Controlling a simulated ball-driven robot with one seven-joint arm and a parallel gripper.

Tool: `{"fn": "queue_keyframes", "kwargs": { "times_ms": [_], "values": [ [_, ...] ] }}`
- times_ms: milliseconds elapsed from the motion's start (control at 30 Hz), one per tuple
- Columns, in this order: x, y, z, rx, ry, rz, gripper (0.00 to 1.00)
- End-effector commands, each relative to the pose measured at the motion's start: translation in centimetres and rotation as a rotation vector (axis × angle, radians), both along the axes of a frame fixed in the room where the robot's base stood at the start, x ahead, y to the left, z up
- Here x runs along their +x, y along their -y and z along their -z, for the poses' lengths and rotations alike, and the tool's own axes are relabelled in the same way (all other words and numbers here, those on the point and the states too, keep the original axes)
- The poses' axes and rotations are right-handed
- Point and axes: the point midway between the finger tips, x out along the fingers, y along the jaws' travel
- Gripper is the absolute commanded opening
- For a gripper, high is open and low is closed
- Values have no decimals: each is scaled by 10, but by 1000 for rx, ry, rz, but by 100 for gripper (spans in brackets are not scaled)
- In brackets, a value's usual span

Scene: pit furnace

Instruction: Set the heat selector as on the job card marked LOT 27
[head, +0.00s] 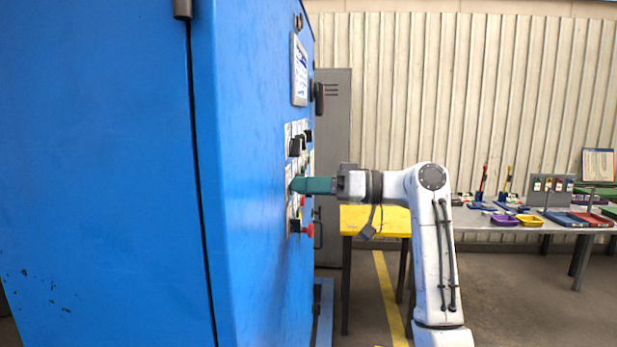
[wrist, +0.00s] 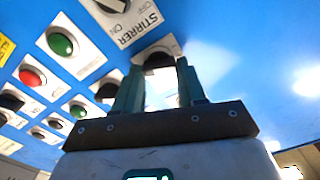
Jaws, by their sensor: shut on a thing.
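My gripper (head: 294,185) is level at the front panel of the blue furnace cabinet (head: 255,120). In the wrist view its two green fingers (wrist: 160,66) are shut on a dark knob (wrist: 158,59) on a white plate. This knob's label is hidden or too small to read, so I cannot tell whether it is the heat selector. A knob marked STIRRER, with ON and OFF (wrist: 113,6), sits beside it. No card marked LOT 27 is readable; a framed sheet (head: 299,70) hangs high on the panel.
Green (wrist: 60,43) and red (wrist: 32,77) buttons and other dark knobs crowd the panel near my fingers. A yellow-topped table (head: 365,221) stands behind my arm. A grey bench (head: 480,222) with trays, tools and a framed card (head: 597,164) is at the right.

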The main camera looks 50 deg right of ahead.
Motion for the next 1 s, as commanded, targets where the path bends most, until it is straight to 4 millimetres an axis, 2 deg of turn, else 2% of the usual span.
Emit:
{"fn": "queue_keyframes", "kwargs": {
  "times_ms": [33, 500, 1000],
  "values": [
    [0, 0, -4, 35, -25, 2, 10],
    [1, 2, -2, 266, -206, 2, 10],
    [1, 3, 0, 315, -242, 5, 10]
  ]
}}
